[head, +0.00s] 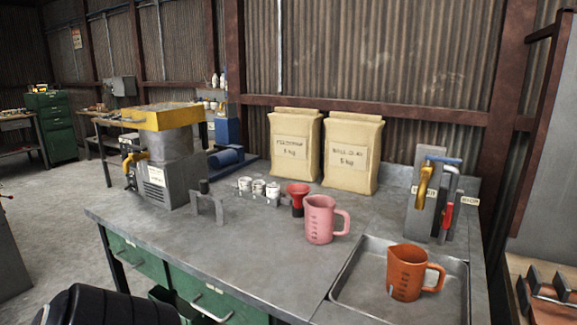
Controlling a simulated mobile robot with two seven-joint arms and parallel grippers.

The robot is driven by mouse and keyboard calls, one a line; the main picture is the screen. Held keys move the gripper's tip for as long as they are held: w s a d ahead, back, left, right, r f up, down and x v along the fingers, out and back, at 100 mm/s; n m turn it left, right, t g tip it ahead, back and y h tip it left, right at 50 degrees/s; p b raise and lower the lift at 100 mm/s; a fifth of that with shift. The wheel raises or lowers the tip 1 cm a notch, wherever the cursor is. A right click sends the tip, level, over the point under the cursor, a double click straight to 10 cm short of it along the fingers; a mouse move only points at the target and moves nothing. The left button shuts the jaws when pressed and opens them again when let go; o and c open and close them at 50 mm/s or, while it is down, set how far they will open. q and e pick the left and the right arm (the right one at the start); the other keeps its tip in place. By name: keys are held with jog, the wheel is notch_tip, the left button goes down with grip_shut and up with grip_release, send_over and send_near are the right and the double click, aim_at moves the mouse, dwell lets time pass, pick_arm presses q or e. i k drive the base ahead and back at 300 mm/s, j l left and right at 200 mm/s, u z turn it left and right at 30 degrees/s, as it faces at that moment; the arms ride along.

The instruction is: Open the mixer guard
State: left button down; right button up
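The mixer (170,165) is a grey machine with a cylindrical body at the left end of the workbench. Its guard (160,117) is a yellow frame around a grey, mesh-like top. It lies roughly level over the mixer's top and looks closed. A small yellow handle (140,157) sticks out on the mixer's left side. A label is on the lower front housing. Neither gripper shows in the head view, so I see no contact with the guard.
The workbench (245,240) carries a grey bracket (207,203), small cups (258,187), a red funnel (298,195), a pink jug (321,220) and two paper sacks (350,150). An orange jug (408,272) stands in a metal tray (362,262). The bench's front left is clear.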

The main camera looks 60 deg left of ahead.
aim_at(162, 117)
jog(key=u, duration=2.85)
jog(key=z, duration=0.55)
jog(key=i+j+z, duration=0.1)
jog(key=j+z, duration=0.15)
jog(key=z, duration=0.2)
jog(key=j+z, duration=0.25)
jog(key=z, duration=0.2)
jog(key=j+z, duration=0.45)
jog(key=j, duration=0.3)
jog(key=j+z, duration=0.1)
jog(key=j, duration=0.45)
jog(key=k+j+z, duration=0.15)
jog(key=j, duration=0.35)
jog(key=j+z, duration=0.1)
jog(key=j, duration=0.4)
